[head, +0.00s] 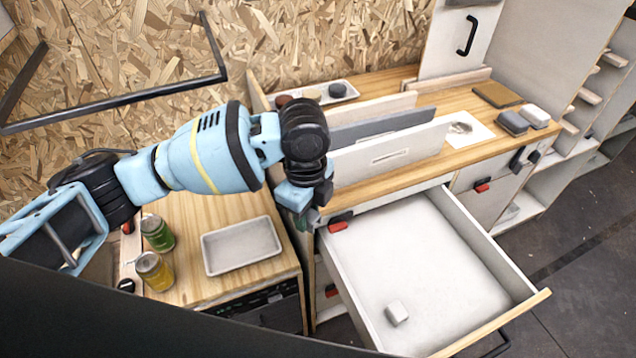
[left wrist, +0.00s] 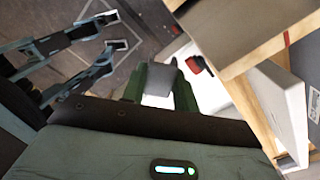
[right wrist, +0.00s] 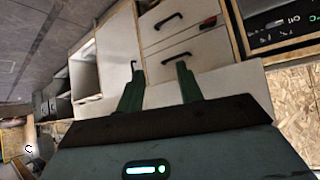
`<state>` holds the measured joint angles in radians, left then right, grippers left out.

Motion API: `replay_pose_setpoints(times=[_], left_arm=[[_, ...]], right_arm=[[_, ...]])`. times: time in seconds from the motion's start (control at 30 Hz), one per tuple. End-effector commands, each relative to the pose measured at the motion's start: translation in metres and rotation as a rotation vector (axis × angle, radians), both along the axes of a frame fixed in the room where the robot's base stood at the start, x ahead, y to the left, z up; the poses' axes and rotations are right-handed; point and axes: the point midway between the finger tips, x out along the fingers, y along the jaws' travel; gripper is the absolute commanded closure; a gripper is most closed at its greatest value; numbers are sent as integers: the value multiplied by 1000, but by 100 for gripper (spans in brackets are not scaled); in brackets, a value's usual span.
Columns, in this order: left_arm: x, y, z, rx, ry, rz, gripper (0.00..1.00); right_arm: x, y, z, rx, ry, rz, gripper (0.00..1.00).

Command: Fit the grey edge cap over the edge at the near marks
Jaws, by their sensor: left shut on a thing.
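My left gripper (head: 306,218) is at the left end of the worktop, beside the front panel and above the back of the open drawer. In the left wrist view its two green fingers (left wrist: 159,84) are shut on a small grey piece, the grey edge cap (left wrist: 159,78). In the head view the cap is mostly hidden by the gripper. A white panel (head: 400,150) with a slot-like line stands upright in front of a grey panel (head: 375,128) and a beige panel (head: 355,107). I cannot make out the near marks. My right gripper (right wrist: 158,88) is open and empty, outside the head view.
An open white drawer (head: 440,265) holds a small white block (head: 397,313) and juts out below the worktop. A grey block (head: 512,122) and a white block (head: 535,115) lie at the worktop's right. An empty tray (head: 240,246) and two jars (head: 157,232) stand on the lower left surface.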

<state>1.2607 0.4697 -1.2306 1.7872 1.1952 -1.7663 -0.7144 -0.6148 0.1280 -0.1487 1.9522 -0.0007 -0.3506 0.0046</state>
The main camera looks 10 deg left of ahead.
Motion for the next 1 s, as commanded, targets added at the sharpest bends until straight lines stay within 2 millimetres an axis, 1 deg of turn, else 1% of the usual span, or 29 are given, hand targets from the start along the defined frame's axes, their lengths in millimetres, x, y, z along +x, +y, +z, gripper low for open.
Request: replay_pose_setpoints(times=[0.03,0.2,0.43,0.63,1.0], left_arm=[[3,-3,10,2,-7,-71,92],[10,-11,33,0,-7,-302,92],[15,-16,54,2,-3,-528,92],[17,-19,62,-1,-1,-614,92],[19,-18,63,-1,0,-623,92]], right_arm=[[2,0,2,0,-6,0,64],[5,0,6,0,-16,-2,64],[8,-1,9,0,-25,-1,64],[9,-1,10,0,-28,-2,64],[8,-1,9,-1,-26,-2,64]])
